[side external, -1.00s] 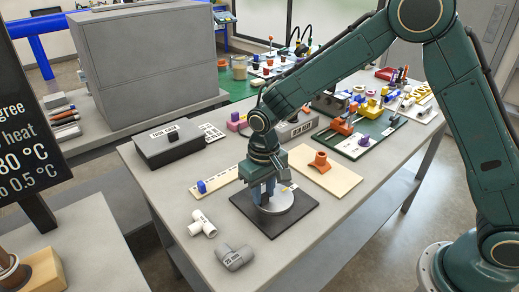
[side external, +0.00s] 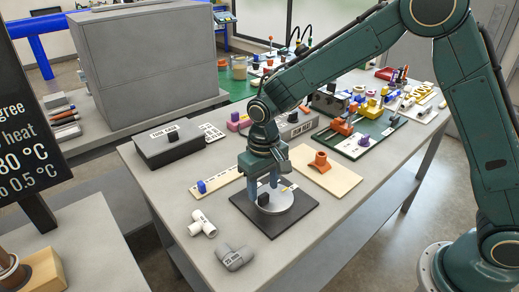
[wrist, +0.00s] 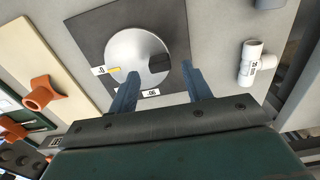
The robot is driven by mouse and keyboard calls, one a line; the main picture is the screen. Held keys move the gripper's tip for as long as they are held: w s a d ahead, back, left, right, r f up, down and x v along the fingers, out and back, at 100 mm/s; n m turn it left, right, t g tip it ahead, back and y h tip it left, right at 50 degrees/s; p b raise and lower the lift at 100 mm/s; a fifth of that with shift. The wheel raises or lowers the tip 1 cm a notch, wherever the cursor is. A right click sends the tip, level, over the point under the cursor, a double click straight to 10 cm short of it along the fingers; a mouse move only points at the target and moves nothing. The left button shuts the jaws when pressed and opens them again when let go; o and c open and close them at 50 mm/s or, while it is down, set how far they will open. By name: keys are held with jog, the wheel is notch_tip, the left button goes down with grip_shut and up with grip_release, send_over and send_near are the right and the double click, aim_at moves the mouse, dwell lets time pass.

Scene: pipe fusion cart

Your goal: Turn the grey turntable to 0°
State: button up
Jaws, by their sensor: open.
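The grey turntable (side external: 287,204) is a round disc on a dark square plate (side external: 240,205) near the front of the bench. In the wrist view the disc (wrist: 128,48) carries a black block (wrist: 159,63) near its rim and a yellow mark (wrist: 113,70) at its edge. The yellow mark points at a small white label (wrist: 98,70) that I cannot read surely; another label (wrist: 151,92) seems to read 90. My gripper (side external: 263,187) points down above the disc. In the wrist view its open fingers (wrist: 160,72) stand apart, one on each side of the block, with gaps visible.
A white pipe tee (side external: 202,224) and a grey pipe fitting (side external: 235,257) lie at the front left. A board with an orange saddle (side external: 321,161) is to the right. A grey lidded box (side external: 168,145) stands behind.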

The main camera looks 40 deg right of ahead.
aim_at(266, 195)
notch_tip(266, 195, up, 12)
dwell(0.5)
jog(key=shift+s+d, duration=0.1)
jog(key=s+d+r+t, duration=0.3)
jog(key=s+d+r, duration=0.5)
jog(key=s, duration=0.3)
jog(key=s+d+t, duration=0.2)
jog(key=s+d, duration=0.3)
jog(key=s, duration=0.9)
jog(key=shift+d+f+t, duration=0.2)
jog(key=shift+t, duration=0.1)
